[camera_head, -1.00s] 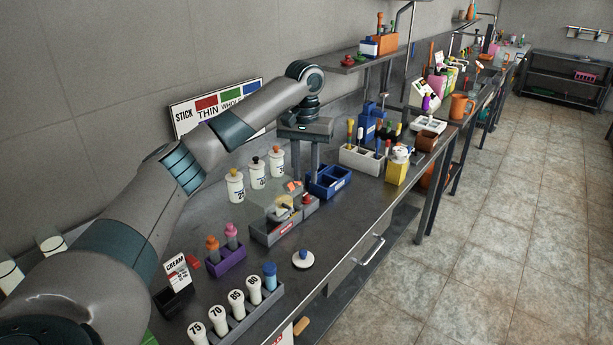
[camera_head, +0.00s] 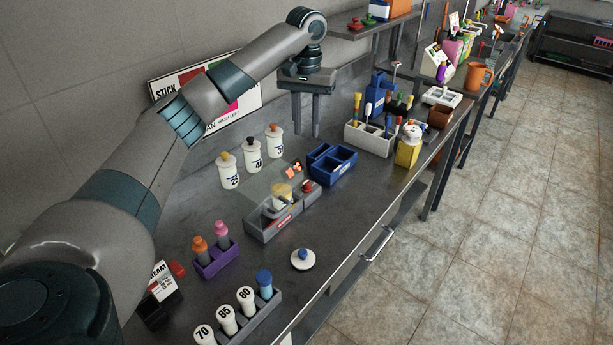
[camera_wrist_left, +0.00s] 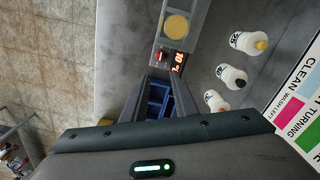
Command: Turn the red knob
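A small red knob (camera_head: 308,186) sits on the right end of a grey device (camera_head: 262,231) on the bench. It also shows in the left wrist view (camera_wrist_left: 164,57), beside a lit red display (camera_wrist_left: 177,63). The device carries a yellowish round part (camera_head: 282,196) under a clear panel. My left gripper (camera_head: 307,133) points down, behind and above the device in the head view, apart from the knob. In the left wrist view its two dark fingers (camera_wrist_left: 162,78) are spread with nothing held between them. My right gripper is not in view.
A blue tray (camera_head: 322,151) stands close beside the device. Several white bottles (camera_head: 252,160) stand behind it. Bare bench lies around the lid.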

